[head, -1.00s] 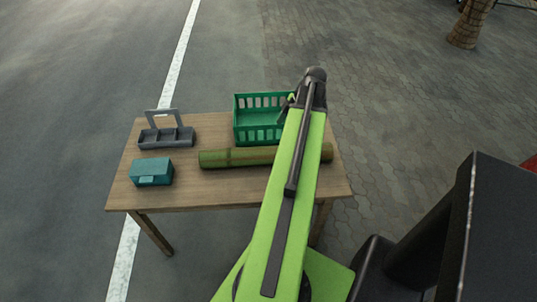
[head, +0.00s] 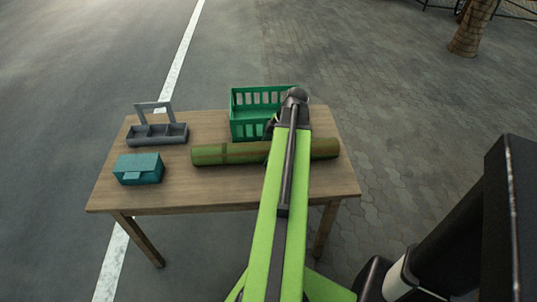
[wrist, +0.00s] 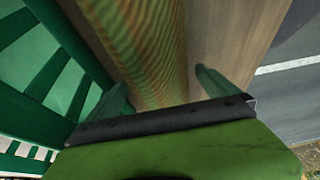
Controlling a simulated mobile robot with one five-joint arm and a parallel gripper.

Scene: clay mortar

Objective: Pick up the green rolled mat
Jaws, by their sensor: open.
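The green rolled mat (head: 225,154) lies lengthwise across the wooden table, in front of the green basket. My arm crosses over it and hides part of its right half. My gripper (head: 269,130) is at the mat's far side, mostly hidden behind the arm's end. In the wrist view the mat (wrist: 147,45) runs between the two open fingers of my gripper (wrist: 160,88). The left finger is on the basket side and the right finger is over the table side. I cannot tell whether either finger touches the mat.
The green basket (head: 240,125) stands close behind the mat, near the left finger. A grey caddy (head: 158,134) and a teal box (head: 138,169) stand at the table's left. The table's (head: 230,193) front strip is bare.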

